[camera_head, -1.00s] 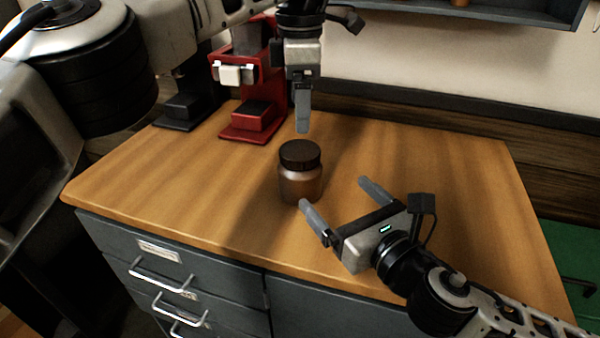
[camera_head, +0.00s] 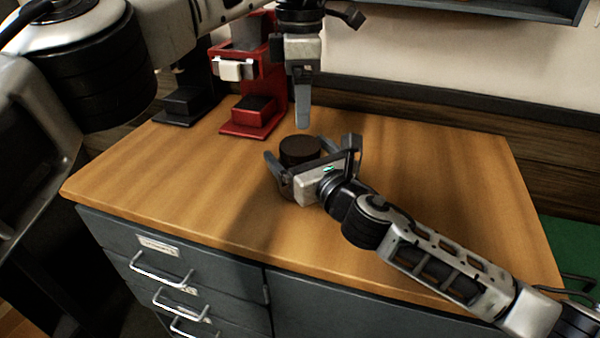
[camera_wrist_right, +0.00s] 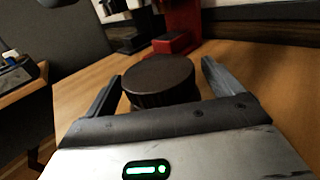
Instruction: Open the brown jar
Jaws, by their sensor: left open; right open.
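The brown jar has a dark lid (camera_head: 300,150) and stands upright on the wooden table. My right gripper (camera_head: 300,152) is open, with one finger on each side of the jar; it hides most of the jar body in the head view. In the right wrist view the dark ribbed lid (camera_wrist_right: 159,82) sits between the two open fingers, with a gap showing at the right finger. My left gripper (camera_head: 303,112) is open and empty, pointing down just above and behind the lid, apart from it.
A red brewer (camera_head: 258,85) stands at the back of the table, with a black machine (camera_head: 187,103) to its left. Grey drawers (camera_head: 165,280) are below the table's front edge. The table's right side (camera_head: 450,170) is clear.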

